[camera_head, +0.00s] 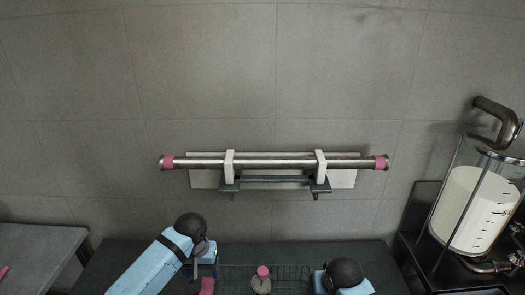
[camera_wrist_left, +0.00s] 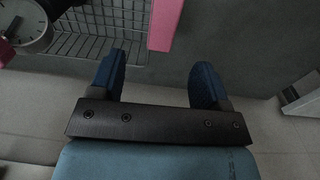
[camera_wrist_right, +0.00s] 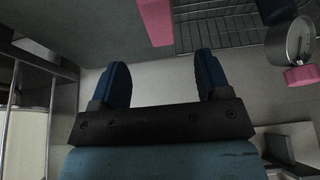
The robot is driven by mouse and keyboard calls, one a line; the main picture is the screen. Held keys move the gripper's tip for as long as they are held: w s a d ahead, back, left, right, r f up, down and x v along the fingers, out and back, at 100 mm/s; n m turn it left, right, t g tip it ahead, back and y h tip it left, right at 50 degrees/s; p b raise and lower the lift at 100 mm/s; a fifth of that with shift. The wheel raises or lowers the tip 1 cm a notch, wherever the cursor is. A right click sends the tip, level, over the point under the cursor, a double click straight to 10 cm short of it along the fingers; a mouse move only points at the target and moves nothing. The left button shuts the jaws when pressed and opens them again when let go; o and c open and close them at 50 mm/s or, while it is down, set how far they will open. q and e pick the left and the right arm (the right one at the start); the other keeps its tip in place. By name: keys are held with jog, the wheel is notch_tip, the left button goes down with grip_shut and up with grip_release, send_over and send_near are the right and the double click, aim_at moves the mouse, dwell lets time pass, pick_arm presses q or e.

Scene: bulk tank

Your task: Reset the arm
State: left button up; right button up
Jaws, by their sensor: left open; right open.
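My left arm (camera_head: 153,262) comes in from the bottom left of the head view, its light blue link rising to a black joint. In the left wrist view my left gripper (camera_wrist_left: 156,78) is open, with nothing between its two dark blue fingers. Only a little of my right arm (camera_head: 343,274) shows, at the bottom of the head view. In the right wrist view my right gripper (camera_wrist_right: 162,78) is open and empty. The fingers of both grippers are hard to make out in the head view.
A steel tube with pink ends (camera_head: 275,162) rests on a wall bracket. A wire basket (camera_head: 290,272) and a pink-capped gauge (camera_head: 261,280) are at the bottom centre. A clear tank of white liquid (camera_head: 470,208) stands right. A grey table (camera_head: 35,250) is left.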

pick_arm(q)
jog(key=s+d+f+t+h+p, duration=0.2)
jog(key=s+f, duration=0.4)
jog(key=s+a+m+t+p, duration=0.1)
jog(key=s+t, duration=0.3)
jog(key=s, duration=0.6)
jog(key=s+a+m+t+h+p, duration=0.1)
jog(key=s+a+t+p, duration=0.2)
jog(key=s, duration=0.8)
jog(key=shift+a+r+m+t, duration=0.45)
jog(key=shift+a+t, duration=0.2)
jog(key=shift+t, duration=0.25)
pick_arm(e)
jog(key=s+d+f+n+t+y, duration=0.1)
jog(key=s+f+t, duration=0.1)
jog(key=s, duration=0.9)
jog(key=s+d+f+n+t+y, duration=0.1)
jog(key=s+t, duration=0.3)
jog(key=s, duration=0.7)
jog(key=shift+s+d+f+n+y, duration=0.15)
jog(key=shift+d+f+n+y, duration=0.25)
jog(key=shift+d+y, duration=0.1)
pick_arm(q)
jog(key=shift+w, duration=0.1)
